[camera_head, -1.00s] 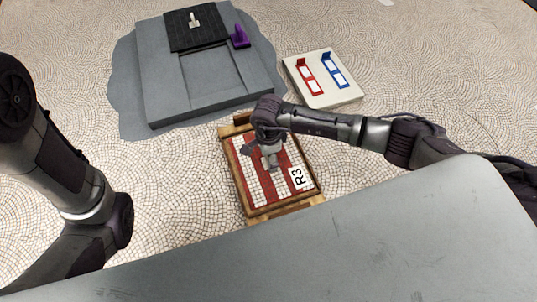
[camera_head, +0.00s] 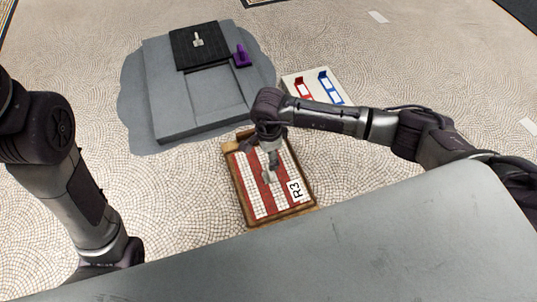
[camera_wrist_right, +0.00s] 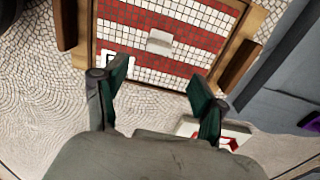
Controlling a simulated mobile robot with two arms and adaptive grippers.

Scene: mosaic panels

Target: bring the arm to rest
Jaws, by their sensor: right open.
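The red-and-white striped mosaic panel (camera_head: 272,198), labelled R3, lies in a wooden frame on the floor. A small pale grip block (camera_head: 269,177) sits on its middle; the block also shows in the right wrist view (camera_wrist_right: 159,41). My right gripper (camera_head: 263,155) is over the far half of the panel. In the right wrist view its two green-padded fingers (camera_wrist_right: 158,82) are wide apart with nothing between them, and the block lies beyond the tips, apart from them. My left arm (camera_head: 85,205) hangs at the left; its gripper is hidden or out of frame.
A grey stepped slab (camera_head: 205,100) with a dark tiled plate (camera_head: 200,52) and a purple piece (camera_head: 242,56) lies behind the panel. A pale board (camera_head: 340,95) with red and blue pieces is partly hidden by my right arm. Open mosaic floor surrounds them.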

